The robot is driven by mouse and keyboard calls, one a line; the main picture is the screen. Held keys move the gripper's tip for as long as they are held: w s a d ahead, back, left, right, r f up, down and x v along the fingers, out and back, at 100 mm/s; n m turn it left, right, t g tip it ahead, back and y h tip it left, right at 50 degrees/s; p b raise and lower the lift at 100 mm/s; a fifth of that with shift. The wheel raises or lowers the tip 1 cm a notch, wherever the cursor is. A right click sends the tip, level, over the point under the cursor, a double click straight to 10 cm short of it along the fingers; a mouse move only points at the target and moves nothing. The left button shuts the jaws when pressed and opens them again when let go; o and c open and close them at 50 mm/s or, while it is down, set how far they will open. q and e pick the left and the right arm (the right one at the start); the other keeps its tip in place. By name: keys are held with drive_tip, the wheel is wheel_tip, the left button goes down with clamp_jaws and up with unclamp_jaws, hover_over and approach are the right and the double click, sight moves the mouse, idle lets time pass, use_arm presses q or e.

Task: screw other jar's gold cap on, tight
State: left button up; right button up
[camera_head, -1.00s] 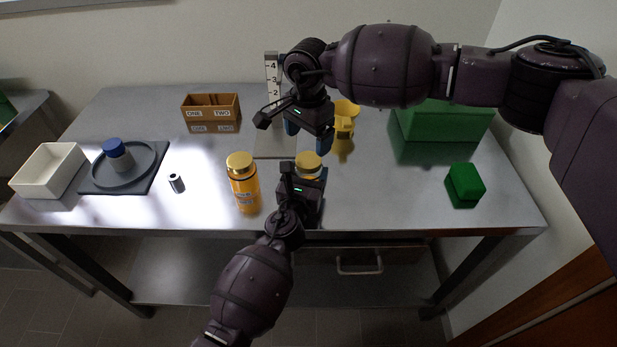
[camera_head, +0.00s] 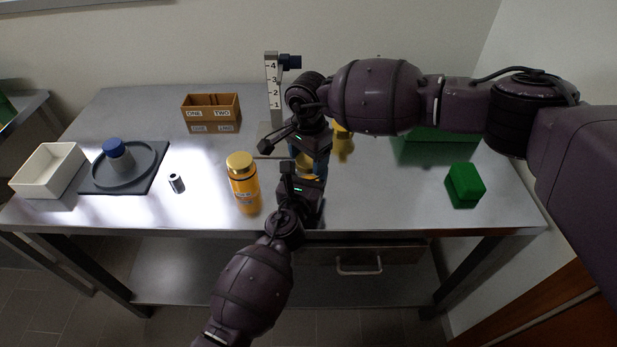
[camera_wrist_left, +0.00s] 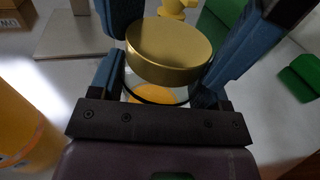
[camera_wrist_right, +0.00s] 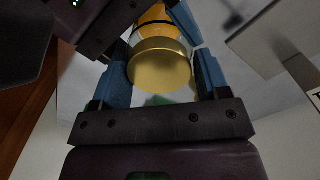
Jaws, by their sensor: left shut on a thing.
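One jar, orange-yellow with a gold cap, stands at the front middle; its cap (camera_wrist_left: 168,50) sits on top of the clear neck (camera_wrist_left: 155,95) in the left wrist view. My left gripper (camera_head: 301,172) is shut on this jar below the cap. Whether the cap is seated fully I cannot tell. A second gold-capped orange jar (camera_head: 243,182) stands upright to the left.
A small cylinder (camera_head: 176,183), a dark tray (camera_head: 97,181) with a blue-capped jar (camera_head: 117,155) and a white bin (camera_head: 30,176) are at left. A labelled wooden box (camera_head: 211,107) and a numbered post (camera_head: 273,85) stand behind. A green block (camera_head: 465,182) is at right.

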drive_tip(key=c, duration=0.6)
drive_tip(key=shift+m, duration=1.7)
drive_tip(key=o, duration=1)
drive_tip(key=shift+s, duration=0.1)
drive_tip(key=shift+r, duration=2.25)
